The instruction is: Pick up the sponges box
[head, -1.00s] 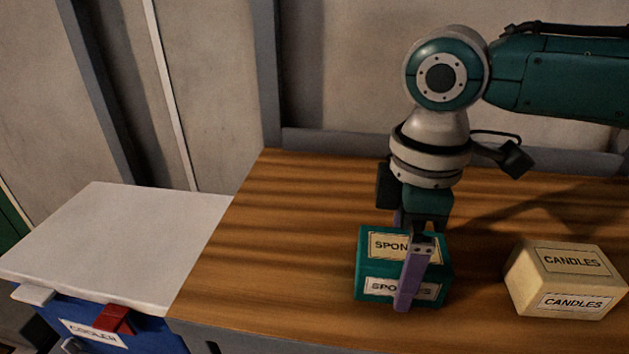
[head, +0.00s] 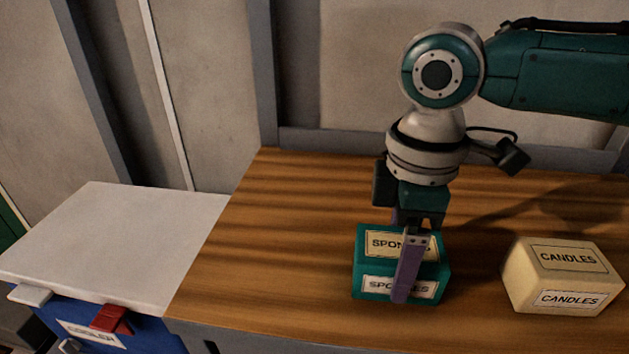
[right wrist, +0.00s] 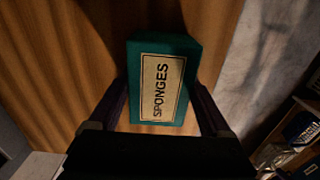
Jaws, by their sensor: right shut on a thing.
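The sponges box (head: 371,265) is a green box with cream SPONGES labels on its top and front. It is at the wooden bench's front part in the head view. My right gripper (head: 403,268) reaches down over it and is shut on it, one purple finger across the front face and the other mostly hidden behind. In the right wrist view the box (right wrist: 191,62) sits between the two fingers, its label facing the camera. I cannot tell whether its underside is clear of the bench. My left gripper is not in view.
A cream candles box (head: 520,275) stands on the wooden bench (head: 260,240) to the right, apart from the sponges box. A blue cooler (head: 165,338) with a white lid (head: 110,240) is at the left. The bench is bare left of the sponges box. A wall stands behind.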

